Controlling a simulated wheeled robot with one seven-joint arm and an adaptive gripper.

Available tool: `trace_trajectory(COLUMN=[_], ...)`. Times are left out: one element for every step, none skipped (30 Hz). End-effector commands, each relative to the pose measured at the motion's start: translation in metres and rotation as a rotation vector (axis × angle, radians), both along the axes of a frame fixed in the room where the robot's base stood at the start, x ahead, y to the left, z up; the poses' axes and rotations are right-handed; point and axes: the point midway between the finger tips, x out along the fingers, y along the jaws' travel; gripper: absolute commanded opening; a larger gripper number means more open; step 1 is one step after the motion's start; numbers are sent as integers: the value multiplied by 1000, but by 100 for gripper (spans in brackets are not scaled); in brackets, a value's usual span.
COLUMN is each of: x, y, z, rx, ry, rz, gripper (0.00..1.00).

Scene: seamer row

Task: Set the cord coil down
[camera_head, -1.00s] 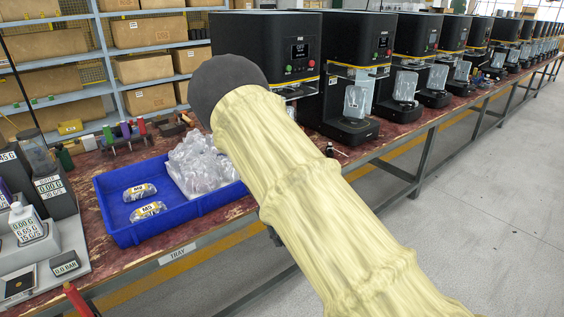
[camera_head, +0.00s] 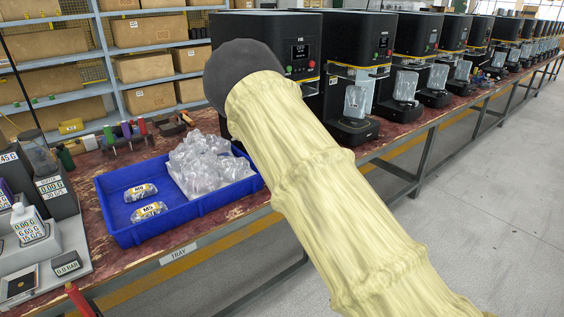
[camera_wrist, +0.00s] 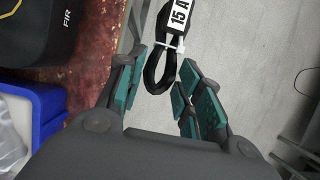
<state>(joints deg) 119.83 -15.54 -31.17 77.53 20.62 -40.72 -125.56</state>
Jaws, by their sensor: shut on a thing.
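The cord coil (camera_wrist: 168,38) is a black looped cord with a white tie and a white tag reading "15 A". It shows at the top middle of the wrist view. My gripper (camera_wrist: 162,68), with teal finger pads, is shut on the coil, which sits between the fingertips. Grey floor shows behind the coil, and the bench edge is to its left. In the head view my sleeved arm hides the gripper and the coil.
A blue tray (camera_head: 196,207) on the red-brown bench (camera_head: 90,207) holds clear bags and two labelled packets. Black machines (camera_head: 346,48) stand in a row along the bench. The scales (camera_head: 40,244) are at left. The floor (camera_head: 480,220) at right is clear.

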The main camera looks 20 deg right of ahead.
Motion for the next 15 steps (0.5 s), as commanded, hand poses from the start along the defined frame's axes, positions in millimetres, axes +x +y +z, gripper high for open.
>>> trace_trajectory(x=[3, 5, 9, 12, 16, 23, 27, 32, 39, 44, 49, 55, 59, 64, 70], y=[0, 0, 1, 2, 3, 6, 8, 10, 12, 13, 15, 18, 20, 21, 23], z=[2, 2, 3, 3, 3, 2, 3, 2, 2, 3, 3, 2, 2, 2, 3], rx=[-1, -1, -2, -2, -2, -2, -1, -2, -2, -2, -2, -1, -2, -2, -1], ry=[0, 0, 1, 0, 0, 0, 0, 0, 0, 0, -1, 0, 0, 0, 0], rz=[8, 11, 14, 15, 16, 15, 15, 16, 15, 13, 13, 14, 15, 15, 14], gripper=[6, 6, 6, 6, 6, 6, 6, 6, 6, 6, 6, 6, 6, 6, 6])
